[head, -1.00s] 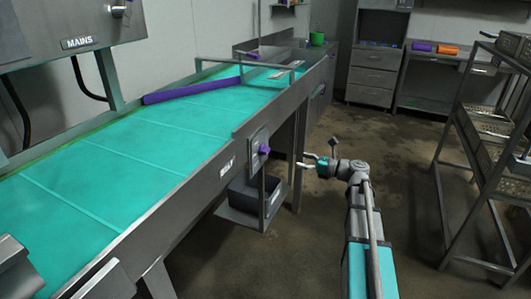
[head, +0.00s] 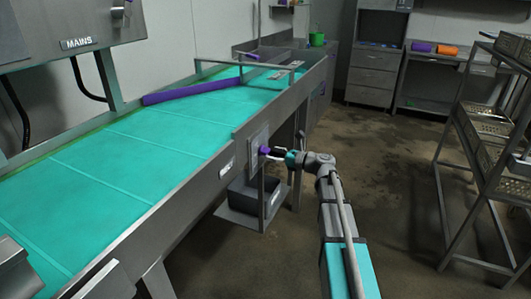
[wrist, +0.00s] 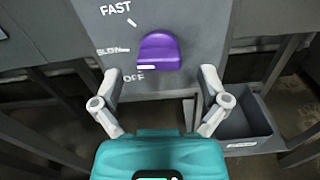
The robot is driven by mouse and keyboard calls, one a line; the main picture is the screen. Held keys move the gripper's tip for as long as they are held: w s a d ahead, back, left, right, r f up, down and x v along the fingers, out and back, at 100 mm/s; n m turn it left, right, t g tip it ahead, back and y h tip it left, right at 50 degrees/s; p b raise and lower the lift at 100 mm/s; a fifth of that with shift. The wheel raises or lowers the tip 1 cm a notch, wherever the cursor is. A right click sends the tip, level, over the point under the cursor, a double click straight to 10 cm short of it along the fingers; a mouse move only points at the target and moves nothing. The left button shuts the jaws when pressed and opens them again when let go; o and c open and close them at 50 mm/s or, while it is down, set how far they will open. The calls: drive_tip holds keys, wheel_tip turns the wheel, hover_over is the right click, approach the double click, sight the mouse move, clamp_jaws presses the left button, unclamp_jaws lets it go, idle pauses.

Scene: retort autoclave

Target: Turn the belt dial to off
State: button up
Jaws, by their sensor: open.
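The belt dial is a purple knob (head: 264,150) on a grey plate on the side of the conveyor. In the wrist view the purple knob (wrist: 159,52) is close ahead, with the labels FAST, SLOW and OFF on its left side. A white mark shows at its lower left, near OFF, and another short one lies between FAST and the knob. My gripper (wrist: 160,88) is open, its two fingers apart at the knob's lower left and lower right. In the head view my gripper (head: 277,154) is right at the knob; whether it touches I cannot tell.
A dark grey bin (head: 250,193) sits on a shelf below the dial, also in the wrist view (wrist: 245,125). The conveyor's teal belt (head: 120,150) runs along the left. A rack with trays (head: 480,150) stands at right. The floor between is clear.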

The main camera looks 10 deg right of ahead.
drive_tip(key=shift+x, duration=1.45)
drive_tip(key=c, duration=1.2)
drive_tip(key=shift+o, duration=0.2)
drive_tip(key=shift+n, duration=0.4)
drive_tip(key=n, duration=0.9)
drive_tip(key=shift+w, duration=0.1)
